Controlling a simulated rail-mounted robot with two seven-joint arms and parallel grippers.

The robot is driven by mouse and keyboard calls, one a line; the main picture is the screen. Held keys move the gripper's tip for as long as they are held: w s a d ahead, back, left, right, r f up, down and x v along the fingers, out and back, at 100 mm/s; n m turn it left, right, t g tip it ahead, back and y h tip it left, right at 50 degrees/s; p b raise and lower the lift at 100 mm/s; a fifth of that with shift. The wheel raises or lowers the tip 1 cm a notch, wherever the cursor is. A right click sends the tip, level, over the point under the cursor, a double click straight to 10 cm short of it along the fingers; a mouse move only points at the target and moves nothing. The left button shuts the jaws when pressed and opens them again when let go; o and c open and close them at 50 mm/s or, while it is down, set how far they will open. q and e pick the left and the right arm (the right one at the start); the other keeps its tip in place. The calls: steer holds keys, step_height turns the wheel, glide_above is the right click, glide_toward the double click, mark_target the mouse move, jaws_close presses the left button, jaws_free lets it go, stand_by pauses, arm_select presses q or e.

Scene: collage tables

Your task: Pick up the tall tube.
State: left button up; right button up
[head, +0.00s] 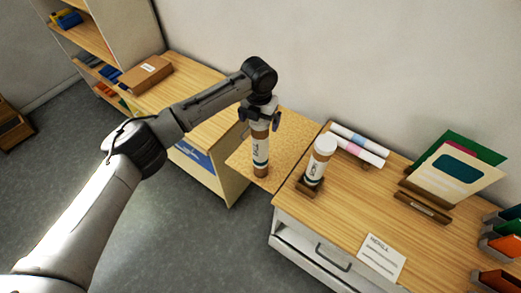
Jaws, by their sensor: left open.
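A tall brown tube (260,151) with a white label is upright over the cork-coloured panel (285,137) between the two tables. My left gripper (258,117) is at its top end, pointing down, with its fingers open on either side. The gripper hides the tube's top, and I cannot tell whether the fingers touch it. A second brown tube (317,164) with a white cap and label stands upright in a wooden holder (308,188) on the right table. My right gripper is not in view.
Two white rolls (358,148) lie behind the capped tube. Coloured folders (460,170) stand in a wooden rack further right. A paper card (381,257) lies near the right table's front edge. A brown box (146,73) sits on the left table (185,88).

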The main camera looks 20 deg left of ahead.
arm_select(q)
steer(key=shift+f, duration=1.2)
steer(key=c, duration=1.7)
steer(key=shift+r, duration=0.1)
